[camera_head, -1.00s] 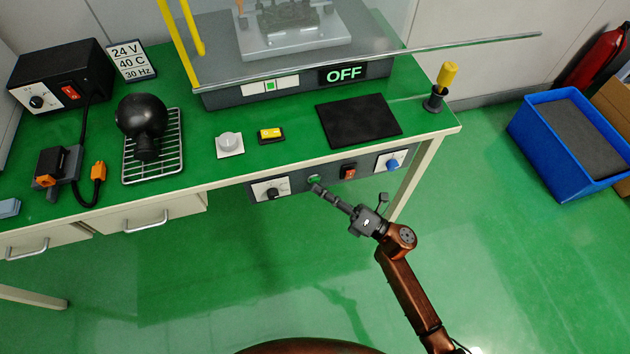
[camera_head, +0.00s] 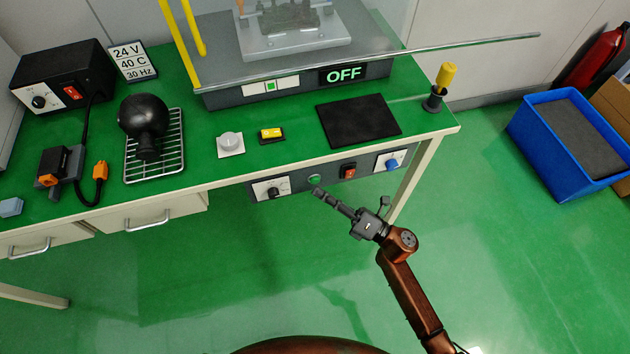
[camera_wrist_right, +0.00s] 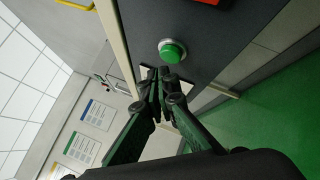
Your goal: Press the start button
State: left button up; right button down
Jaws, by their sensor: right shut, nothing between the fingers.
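The green start button (camera_head: 314,181) sits on the dark control panel (camera_head: 330,177) under the front edge of the bench. In the right wrist view the green button (camera_wrist_right: 172,52) stands out from its pale ring, just beyond the fingertips. My right gripper (camera_head: 318,191) is shut and empty, its tips just below and in front of the button. In the right wrist view the closed fingertips (camera_wrist_right: 160,75) show a small gap to the button. The display (camera_head: 343,74) on the machine reads OFF. My left gripper is not in view.
On the panel, a black knob (camera_head: 272,191) is left of the button; a red switch (camera_head: 348,171) and a blue knob (camera_head: 392,163) are to its right. The bench top (camera_head: 200,185) overhangs above. A blue bin (camera_head: 545,150) stands on the floor at right.

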jog(key=shift+s, duration=0.15)
jog(key=s, duration=0.1)
jog(key=s+d+p, duration=0.1)
jog(key=s, duration=0.2)
jog(key=shift+s+d, duration=0.25)
dwell(1.0)
